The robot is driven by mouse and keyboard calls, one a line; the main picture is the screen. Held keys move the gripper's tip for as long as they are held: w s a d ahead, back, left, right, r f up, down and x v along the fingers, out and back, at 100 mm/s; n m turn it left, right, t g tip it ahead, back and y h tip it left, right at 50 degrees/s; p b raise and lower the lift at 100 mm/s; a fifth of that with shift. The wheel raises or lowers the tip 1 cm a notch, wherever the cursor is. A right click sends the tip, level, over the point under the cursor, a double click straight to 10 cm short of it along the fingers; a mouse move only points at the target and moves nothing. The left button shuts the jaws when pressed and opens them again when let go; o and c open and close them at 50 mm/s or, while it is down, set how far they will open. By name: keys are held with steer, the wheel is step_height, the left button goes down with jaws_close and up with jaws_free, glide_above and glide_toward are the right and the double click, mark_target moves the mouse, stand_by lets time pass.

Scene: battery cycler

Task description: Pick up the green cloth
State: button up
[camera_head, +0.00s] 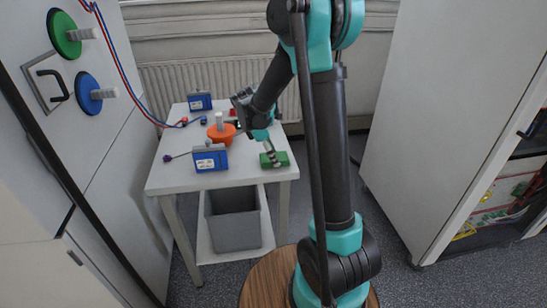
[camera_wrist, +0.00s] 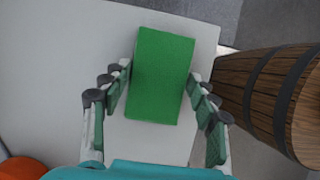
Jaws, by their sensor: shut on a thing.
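The green cloth (camera_head: 274,160) is a small green block-like piece at the front right corner of the white table (camera_head: 180,172). In the wrist view the green cloth (camera_wrist: 160,76) lies between the two fingers of my gripper (camera_wrist: 158,95). In the head view my gripper (camera_head: 269,150) reaches down to the cloth from above. My gripper is shut on the cloth, with a finger along each side. I cannot tell whether the cloth touches the tabletop.
An orange object (camera_head: 222,134) with a light post stands behind and left of the cloth. Blue-and-white boxes (camera_head: 210,158) (camera_head: 200,102) are on the table. A grey bin (camera_head: 235,228) sits below. In the wrist view a wooden barrel-like thing (camera_wrist: 270,97) is at right.

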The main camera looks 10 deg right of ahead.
step_height(320, 180, up, 20)
steer(key=shift+f, duration=0.2)
